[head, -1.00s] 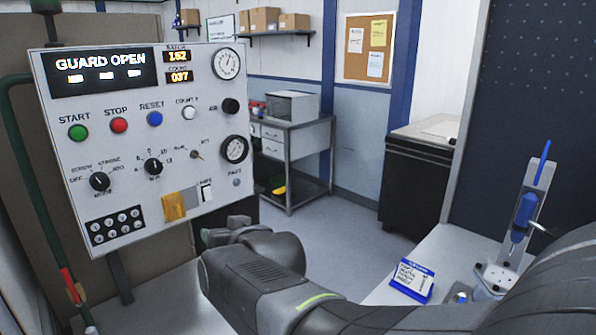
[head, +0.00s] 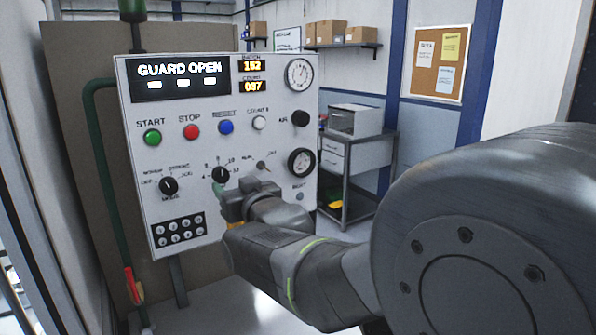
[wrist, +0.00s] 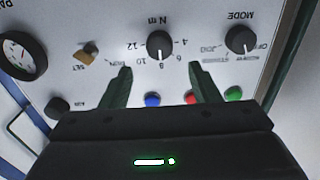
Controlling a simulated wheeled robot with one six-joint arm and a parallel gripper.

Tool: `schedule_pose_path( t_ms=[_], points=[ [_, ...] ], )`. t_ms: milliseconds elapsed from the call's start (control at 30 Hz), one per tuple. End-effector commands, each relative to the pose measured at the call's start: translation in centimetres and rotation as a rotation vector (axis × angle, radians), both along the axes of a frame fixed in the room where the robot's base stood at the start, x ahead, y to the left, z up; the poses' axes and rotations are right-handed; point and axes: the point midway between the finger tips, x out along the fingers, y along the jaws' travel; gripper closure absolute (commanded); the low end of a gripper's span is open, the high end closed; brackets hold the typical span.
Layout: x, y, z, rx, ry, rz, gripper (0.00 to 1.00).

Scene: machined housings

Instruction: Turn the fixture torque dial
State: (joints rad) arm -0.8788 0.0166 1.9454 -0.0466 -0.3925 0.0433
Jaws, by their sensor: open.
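The torque dial, a black round knob marked N m with a scale of numbers, shows upside down in the wrist view (wrist: 160,45). Its white mark appears to point near 8. It also shows in the head view (head: 221,174) on the white control panel (head: 290,215). My gripper (wrist: 160,70) is open and empty, with one dark green finger on each side of the dial's line. The dial lies between and just past the fingertips in the picture; I cannot tell the gap in depth. In the head view my gripper (head: 222,192) is just below the dial, partly hidden by my wrist.
The MODE knob (wrist: 240,40) and a small SET switch (wrist: 87,52) flank the dial. Green, red and blue buttons (head: 226,127) sit above it in the head view. A gauge (head: 300,162) is to the right. A green pipe (head: 100,150) runs down the panel's left.

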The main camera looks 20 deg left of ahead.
Motion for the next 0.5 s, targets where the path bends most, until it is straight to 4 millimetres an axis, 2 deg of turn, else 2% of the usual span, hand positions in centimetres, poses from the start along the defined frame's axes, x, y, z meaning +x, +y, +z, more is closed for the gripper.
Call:
schedule_pose_path(
  t_ms=[200, 500],
  points=[
    [2.0, 2.6, 0.1, -0.003, 0.002, 0.000, 0.44],
    [3.8, 4.8, 0.0, -0.002, 0.000, 0.000, 0.44]
  ],
)
